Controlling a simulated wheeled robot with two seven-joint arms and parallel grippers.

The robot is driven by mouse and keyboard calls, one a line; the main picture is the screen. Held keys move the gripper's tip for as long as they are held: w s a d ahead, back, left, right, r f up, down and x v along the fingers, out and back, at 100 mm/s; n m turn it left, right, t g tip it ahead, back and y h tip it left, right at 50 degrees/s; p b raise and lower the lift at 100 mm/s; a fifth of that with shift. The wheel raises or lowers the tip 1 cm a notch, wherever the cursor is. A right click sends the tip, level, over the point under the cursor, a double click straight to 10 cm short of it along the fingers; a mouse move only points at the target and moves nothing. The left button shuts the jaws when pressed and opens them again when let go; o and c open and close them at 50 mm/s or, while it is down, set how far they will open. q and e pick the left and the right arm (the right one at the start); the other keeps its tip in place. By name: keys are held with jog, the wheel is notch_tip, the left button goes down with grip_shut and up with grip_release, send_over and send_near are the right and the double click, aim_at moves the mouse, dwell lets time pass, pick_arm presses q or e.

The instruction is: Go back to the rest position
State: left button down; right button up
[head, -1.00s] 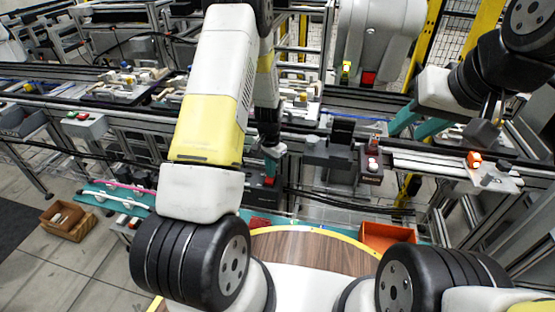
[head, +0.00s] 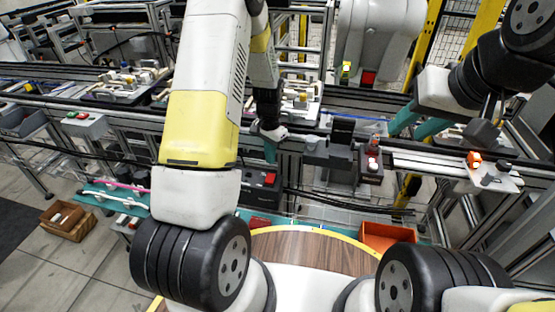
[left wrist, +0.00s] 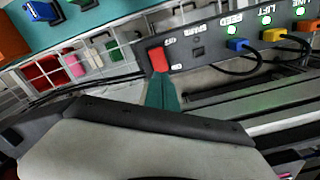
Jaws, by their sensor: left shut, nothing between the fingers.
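My left gripper (head: 270,151) has teal fingers that are closed together and empty. In the head view it hangs just in front of the conveyor rail, above a dark box with a red button (head: 269,179). In the left wrist view the closed teal fingers (left wrist: 162,94) appear in front of a dark control panel (left wrist: 215,48) with a red switch and FEED and LIFT labels. My right gripper (head: 418,123) shows two teal fingers spread apart at the right, over the rail. I see nothing between them.
The conveyor rail (head: 430,163) crosses the view, with pallets of parts at the back left. A round wooden table (head: 310,252) and an orange bin (head: 388,236) are close in front. A brown box (head: 66,220) lies on the floor at left. Cables hang below the rail.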

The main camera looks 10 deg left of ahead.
pick_arm(q)
jog(key=shift+r, duration=0.25)
jog(key=shift+r, duration=0.1)
jog(key=s+d+r+n+t+h, duration=0.15)
jog(key=s+r, duration=0.25)
jog(key=r, duration=0.7)
jog(key=s+r+n+t, duration=0.2)
jog(key=s+r, duration=0.2)
jog(key=r, duration=0.7)
jog(key=s+r+n+t, duration=0.1)
jog(key=s+r, duration=0.4)
jog(key=s, duration=0.3)
jog(key=s+r+n+t, duration=0.1)
jog(key=s+r, duration=0.3)
jog(key=s, duration=0.4)
jog(key=shift+s+d+r+t+h, duration=0.15)
jog(key=shift+d+r+t+h, duration=0.2)
jog(key=shift+r, duration=0.05)
